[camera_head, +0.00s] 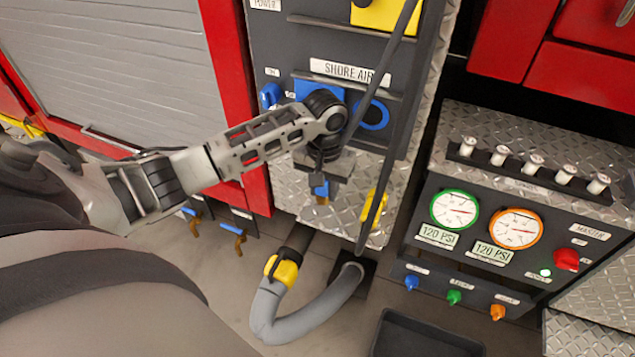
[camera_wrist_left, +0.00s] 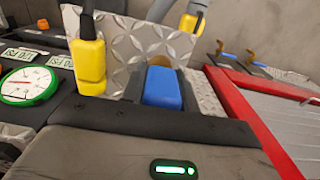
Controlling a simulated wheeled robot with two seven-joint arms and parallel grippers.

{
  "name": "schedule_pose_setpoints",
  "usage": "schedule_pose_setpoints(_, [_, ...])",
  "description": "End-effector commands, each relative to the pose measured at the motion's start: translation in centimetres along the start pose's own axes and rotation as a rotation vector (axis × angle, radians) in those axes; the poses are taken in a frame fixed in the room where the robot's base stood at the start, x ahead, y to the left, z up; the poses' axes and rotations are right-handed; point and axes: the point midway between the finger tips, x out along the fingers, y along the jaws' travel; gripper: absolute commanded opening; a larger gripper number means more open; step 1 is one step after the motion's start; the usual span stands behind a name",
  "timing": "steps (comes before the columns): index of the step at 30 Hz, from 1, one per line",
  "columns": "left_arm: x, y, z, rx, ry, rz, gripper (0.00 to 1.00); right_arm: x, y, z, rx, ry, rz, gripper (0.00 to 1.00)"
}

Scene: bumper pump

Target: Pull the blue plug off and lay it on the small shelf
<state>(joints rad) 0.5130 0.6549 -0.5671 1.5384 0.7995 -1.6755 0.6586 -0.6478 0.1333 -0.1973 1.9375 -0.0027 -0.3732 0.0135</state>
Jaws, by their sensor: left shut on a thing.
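My left gripper (camera_head: 323,172) is in front of the panel, below the SHORE AIR label, pointing down. It is shut on the blue plug (camera_head: 320,189), whose blue end shows below the fingers and, in the left wrist view, between the dark fingers (camera_wrist_left: 162,88). The blue-ringed socket (camera_head: 372,114) is right of my wrist, with a dark opening and no plug in it. The small diamond-plate shelf (camera_head: 345,213) lies under the panel, below the gripper. I cannot tell whether the plug touches it. My right gripper is out of view.
A yellow plug (camera_head: 372,206) on a dark cable is on the shelf's right side; it also shows in the left wrist view (camera_wrist_left: 90,66). A grey hose with a yellow coupling (camera_head: 284,270) lies below. A gauge panel (camera_head: 487,235) stands at the right.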

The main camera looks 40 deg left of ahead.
Motion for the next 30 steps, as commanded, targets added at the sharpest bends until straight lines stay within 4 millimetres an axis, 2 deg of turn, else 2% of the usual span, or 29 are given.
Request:
schedule_pose_setpoints(9, [1.0,0.1,-3.7,0.0,0.002,0.0,0.0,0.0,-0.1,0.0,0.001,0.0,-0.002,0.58])
schedule_pose_setpoints(12, [2.5,0.1,-3.4,0.003,-0.002,0.0,0.0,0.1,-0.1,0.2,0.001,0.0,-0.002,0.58])
schedule_pose_setpoints(18, [4.0,0.0,-3.4,0.001,0.0,-0.001,0.0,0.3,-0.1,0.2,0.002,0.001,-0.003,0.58])
schedule_pose_setpoints(30, [4.5,0.0,-3.4,0.002,0.001,0.0,0.0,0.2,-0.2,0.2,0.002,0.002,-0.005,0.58])
